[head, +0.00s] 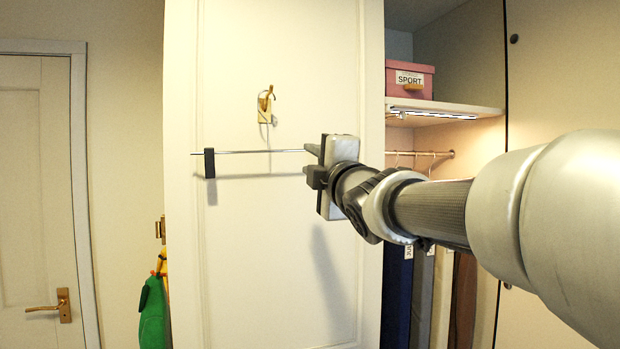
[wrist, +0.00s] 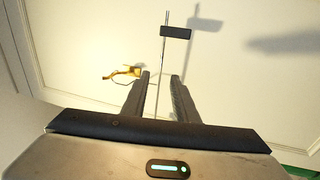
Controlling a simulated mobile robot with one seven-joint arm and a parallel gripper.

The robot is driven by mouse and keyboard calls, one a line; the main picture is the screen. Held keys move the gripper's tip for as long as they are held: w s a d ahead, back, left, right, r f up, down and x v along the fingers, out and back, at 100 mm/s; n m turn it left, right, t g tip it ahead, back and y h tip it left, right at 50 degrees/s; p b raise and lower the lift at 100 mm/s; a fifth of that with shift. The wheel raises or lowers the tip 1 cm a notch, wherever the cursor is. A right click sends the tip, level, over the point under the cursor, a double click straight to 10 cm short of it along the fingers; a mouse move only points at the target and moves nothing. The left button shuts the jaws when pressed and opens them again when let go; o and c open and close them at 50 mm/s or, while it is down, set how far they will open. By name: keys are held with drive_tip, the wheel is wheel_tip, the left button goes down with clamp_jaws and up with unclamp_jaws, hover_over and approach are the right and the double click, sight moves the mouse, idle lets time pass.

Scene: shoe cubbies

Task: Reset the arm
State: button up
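A thin metal clip hanger (head: 250,151) hangs level in front of a cream door panel, below a brass hook (head: 265,104). A wire loop shows under the hook; the exact contact is too small to tell. One black clip (head: 209,163) is at the hanger's left end; my gripper hides the right end. My gripper (head: 312,164) is at the hanger's right part. In the wrist view, the fingers (wrist: 160,78) are apart, and the hanger bar (wrist: 163,55) runs between them. The brass hook (wrist: 124,72) is left of the fingers there.
The cream panel (head: 280,270) stands close behind the hanger. To its right is an open closet with a shelf (head: 440,109), a pink SPORT box (head: 409,80) and a clothes rail (head: 425,154). A green item (head: 152,315) hangs lower left, near a closed door (head: 35,200).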

drive_tip(key=v, duration=0.7)
drive_tip(key=s+d+f+m+g+h+p, duration=0.1)
drive_tip(key=s+d+f+m+g+h, duration=0.3)
drive_tip(key=f+m, duration=0.4)
drive_tip(key=s+d+f+m+g+h+p, duration=0.25)
drive_tip(key=s+d+f+m, duration=0.35)
drive_tip(key=f, duration=0.4)
drive_tip(key=s+a+f+m+g, duration=0.1)
drive_tip(key=s+f+m+g, duration=0.6)
drive_tip(key=s+f, duration=0.6)
drive_tip(key=shift+s+f+y+p, duration=0.3)
drive_tip(key=shift+s+y, duration=0.15)
drive_tip(key=shift+s, duration=0.55)
